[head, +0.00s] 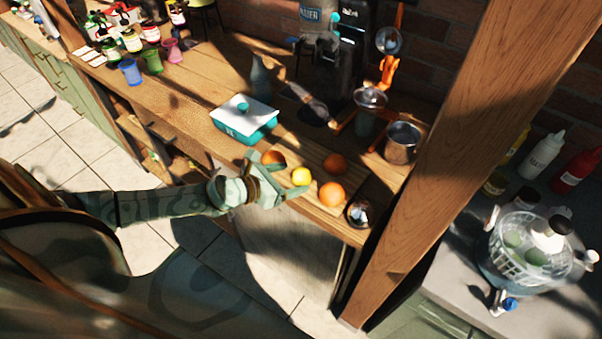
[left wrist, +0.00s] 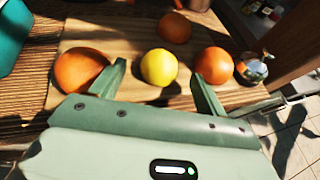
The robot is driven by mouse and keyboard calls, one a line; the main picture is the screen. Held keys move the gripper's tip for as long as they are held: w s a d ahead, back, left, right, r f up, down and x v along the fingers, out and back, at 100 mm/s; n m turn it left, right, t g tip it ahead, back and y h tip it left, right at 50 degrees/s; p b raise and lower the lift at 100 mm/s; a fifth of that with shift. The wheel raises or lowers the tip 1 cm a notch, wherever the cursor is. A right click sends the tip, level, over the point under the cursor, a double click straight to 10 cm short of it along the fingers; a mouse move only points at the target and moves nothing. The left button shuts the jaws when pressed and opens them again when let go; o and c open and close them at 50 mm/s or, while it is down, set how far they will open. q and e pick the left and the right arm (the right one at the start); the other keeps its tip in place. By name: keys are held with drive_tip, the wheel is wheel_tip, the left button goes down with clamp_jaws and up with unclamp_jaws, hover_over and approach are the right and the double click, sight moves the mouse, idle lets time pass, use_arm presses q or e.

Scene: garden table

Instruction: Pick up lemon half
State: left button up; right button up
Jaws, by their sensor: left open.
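The yellow lemon half (head: 301,176) lies on a wooden board (head: 312,153) among several orange fruits. My left gripper (head: 277,176) is open and close beside it in the head view. In the left wrist view, the lemon half (left wrist: 158,67) shows between and just beyond the two green fingertips of my left gripper (left wrist: 160,84). No contact between fingers and lemon is visible. Its cut face cannot be made out. My right gripper is in neither view.
One orange (left wrist: 82,70) lies close by the left finger, another (left wrist: 213,65) by the right finger, and a third (left wrist: 174,27) behind. A teal box (head: 245,120) with a white lid stands behind left. A shiny metal item (head: 358,213) sits near the table edge, beside a wooden post (head: 465,130).

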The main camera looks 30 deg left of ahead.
sight(301, 174)
use_arm(q)
drive_tip(key=x, duration=0.3)
drive_tip(key=shift+s, duration=0.1)
drive_tip(key=c, duration=1)
drive_tip(key=shift+r, duration=0.1)
drive_tip(key=shift+c, duration=0.2)
